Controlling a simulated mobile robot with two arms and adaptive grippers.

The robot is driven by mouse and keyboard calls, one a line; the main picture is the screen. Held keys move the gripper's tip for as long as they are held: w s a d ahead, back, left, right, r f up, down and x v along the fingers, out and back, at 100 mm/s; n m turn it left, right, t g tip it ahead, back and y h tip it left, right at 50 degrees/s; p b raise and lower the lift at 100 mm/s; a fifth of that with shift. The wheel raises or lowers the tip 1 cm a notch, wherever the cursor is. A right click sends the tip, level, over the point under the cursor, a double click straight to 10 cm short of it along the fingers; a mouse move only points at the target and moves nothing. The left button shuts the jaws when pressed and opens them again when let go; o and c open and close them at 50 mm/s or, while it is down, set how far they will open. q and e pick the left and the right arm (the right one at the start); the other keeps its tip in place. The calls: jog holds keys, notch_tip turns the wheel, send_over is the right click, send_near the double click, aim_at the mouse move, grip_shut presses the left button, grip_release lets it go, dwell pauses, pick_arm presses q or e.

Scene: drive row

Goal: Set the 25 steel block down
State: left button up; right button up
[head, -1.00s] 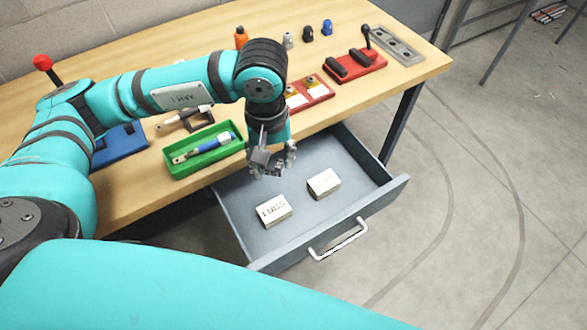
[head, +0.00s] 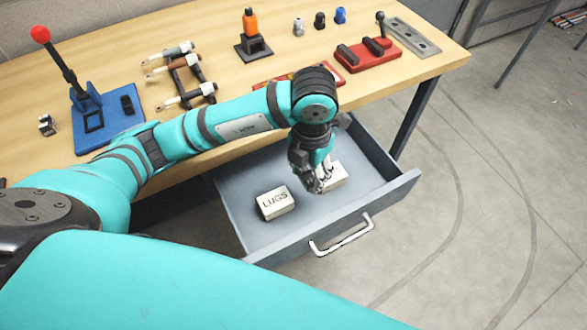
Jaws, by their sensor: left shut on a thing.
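My left gripper (head: 324,180) is over the open drawer, fingers pointing down at the right-hand white box. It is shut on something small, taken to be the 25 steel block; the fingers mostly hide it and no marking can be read. The grey drawer (head: 240,230) holds two pale boxes. The left box (head: 275,204) reads LUGS; the right box (head: 333,176) is partly covered by my gripper. I cannot tell whether the fingers touch that box. My right gripper is not in view.
The wooden bench (head: 285,62) carries a blue press (head: 100,120), a tool rack (head: 182,75), an orange-topped tool (head: 250,30) and a red fixture (head: 368,52). A small metal piece (head: 46,125) lies at far left. Bare drawer floor shows around the boxes.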

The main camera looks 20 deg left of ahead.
aim_at(306, 202)
pick_arm(q)
notch_tip(306, 202, down, 10)
jog(key=shift+r, duration=0.15)
dwell(0.3)
jog(key=shift+f, duration=0.2)
jog(key=o, duration=1.4)
jog(key=shift+r, duration=0.1)
notch_tip(306, 202, up, 12)
jog(key=shift+r, duration=0.15)
